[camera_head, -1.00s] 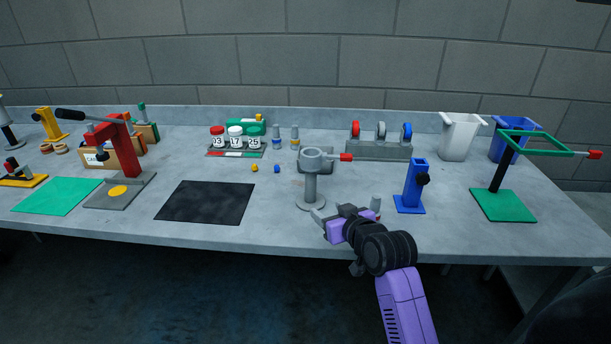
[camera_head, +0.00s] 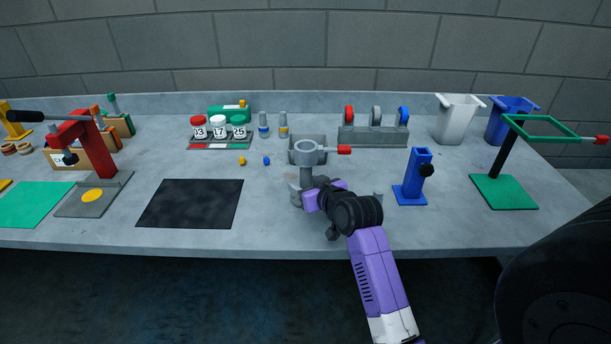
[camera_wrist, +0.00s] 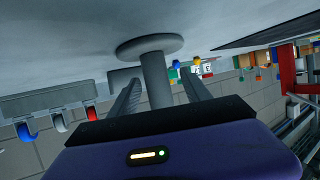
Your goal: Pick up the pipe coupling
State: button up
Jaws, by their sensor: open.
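A small plain grey cylinder (camera_head: 378,197) stands on the bench just right of my gripper; it may be the pipe coupling, but I cannot tell for sure. A grey stand (camera_head: 308,147) with a ring top and red handle is at the bench's middle. My gripper (camera_head: 308,192) is low at the stand's post and partly hides its lower part. In the wrist view, which is upside down, the open fingers (camera_wrist: 162,80) show on both sides of the grey post (camera_wrist: 157,85), with its round base (camera_wrist: 150,45) above. Contact with the post cannot be seen.
A blue post stand (camera_head: 412,178) is right of my gripper, and a green frame stand (camera_head: 504,192) is farther right. A black mat (camera_head: 190,204) lies left. A grey rack with coloured rings (camera_head: 374,136) and a bottle tray (camera_head: 219,145) stand behind.

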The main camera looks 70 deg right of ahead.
aim_at(302, 180)
jog(key=shift+x, duration=1.8)
jog(key=shift+s+d, duration=0.1)
jog(key=shift+s, duration=0.05)
grip_shut()
jog(key=shift+r, duration=0.1)
